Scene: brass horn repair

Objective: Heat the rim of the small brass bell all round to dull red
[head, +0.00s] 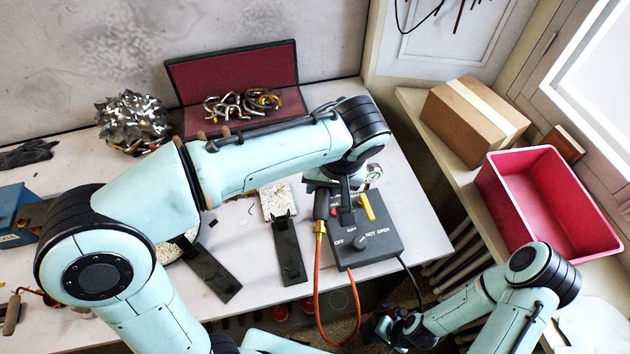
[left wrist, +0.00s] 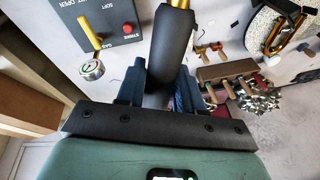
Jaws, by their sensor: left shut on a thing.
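My left gripper (head: 341,193) is shut on the black handle of the torch (head: 321,206), just at the control box (head: 385,238). In the left wrist view the torch (left wrist: 172,45) stands between the fingers of my left gripper (left wrist: 158,84), with a brass fitting at its upper end. An orange hose (head: 316,270) hangs from it in the head view. No flame shows. A curved brass piece (left wrist: 284,33), perhaps the small bell, shows by a pale speckled surface in the left wrist view; my left arm mostly covers that area in the head view. My right gripper (head: 396,326) is low at the bottom; its jaws are unclear.
The box has a yellow lever (head: 366,206), a dial and a red button. A speckled block (head: 279,203) and dark straps (head: 288,252) lie on the bench. Behind are a red-lined case (head: 235,82) and metal scrap (head: 134,122). A red bin (head: 547,205) stands right.

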